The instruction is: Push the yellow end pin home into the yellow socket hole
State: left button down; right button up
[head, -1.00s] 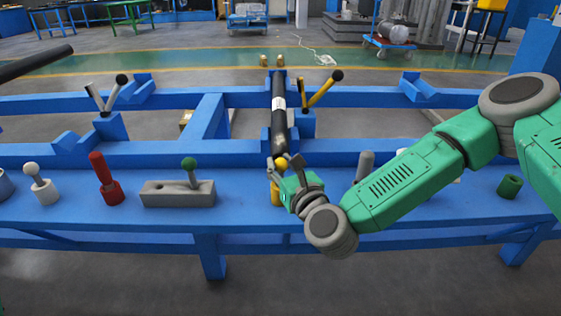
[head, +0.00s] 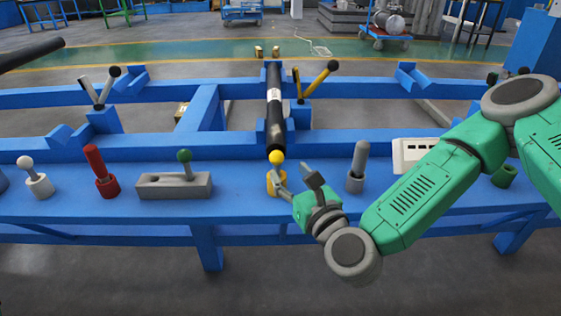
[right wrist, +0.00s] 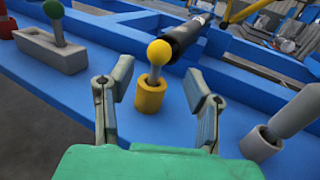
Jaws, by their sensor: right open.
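The yellow pin (head: 276,157) has a round yellow ball top and stands in the yellow socket (head: 271,186) on the blue bench. In the right wrist view the ball (right wrist: 159,52) is above the socket (right wrist: 150,93), with a short metallic shaft showing between them, leaning slightly. My right gripper (head: 297,178) is open and empty, just right of and in front of the pin. In the right wrist view its fingers (right wrist: 160,82) stand apart on either side of the pin and socket, touching neither. My left gripper is not in view.
A black tube (head: 275,110) with a white band ends just behind the pin. A grey pin in its socket (head: 357,170) stands to the right. A grey block with a green-knobbed pin (head: 174,185) and a red pin (head: 101,172) stand left. The bench front is clear.

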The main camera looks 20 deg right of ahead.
jog(key=shift+s+d, duration=0.15)
jog(key=shift+s, duration=1.05)
jog(key=shift+s+d, duration=0.15)
jog(key=shift+s, duration=1)
jog(key=s+a+f+n+g+y, duration=0.4)
jog(key=s+a+f+n+g, duration=0.15)
jog(key=f+n, duration=0.45)
jog(key=s+d+f+n+g+h, duration=0.2)
jog(key=s+d+f+n+g, duration=0.2)
jog(key=s+f+n+g, duration=0.75)
jog(key=s+d+f+n+h, duration=0.2)
jog(key=s+d+f+n, duration=0.15)
jog(key=d+n, duration=0.3)
jog(key=s+d+f+n+h, duration=0.2)
jog(key=s+d+n, duration=0.25)
jog(key=n, duration=0.25)
notch_tip(320, 180, up, 18)
jog(key=p, duration=1.8)
jog(key=shift+w+d, duration=0.15)
jog(key=shift+d, duration=0.1)
